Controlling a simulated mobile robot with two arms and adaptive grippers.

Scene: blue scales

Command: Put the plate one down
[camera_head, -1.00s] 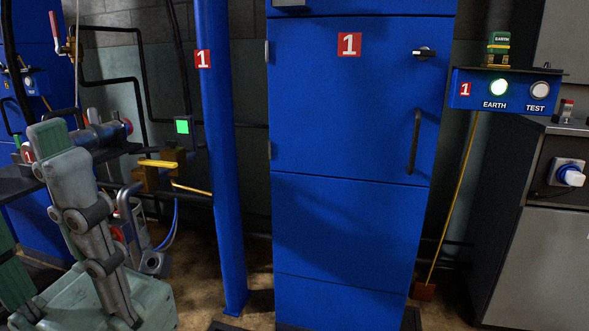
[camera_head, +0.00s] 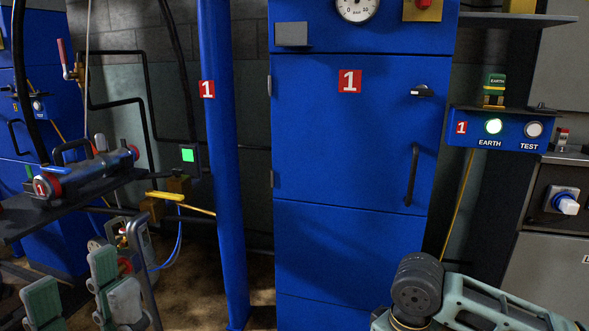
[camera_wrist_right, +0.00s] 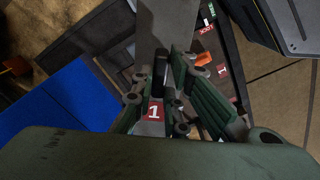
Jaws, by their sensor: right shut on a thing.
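The plate one, a grey piece with a red "1" label (camera_wrist_right: 153,112), shows in the right wrist view between the fingers of my right gripper (camera_wrist_right: 170,75). The right gripper is shut on it; the fingers hide part of it. The plate does not show in the head view. My left gripper (camera_head: 80,290) is at the bottom left of the head view, its green-grey pads apart, with nothing seen between them.
A dark tray (camera_wrist_right: 222,45) with labelled items lies beyond the right fingers. The head view shows a blue cabinet (camera_head: 350,140) marked 1, a blue post (camera_head: 222,180), an EARTH/TEST box (camera_head: 512,131) and a dark shelf (camera_head: 70,205) with a blue-grey tool (camera_head: 88,172).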

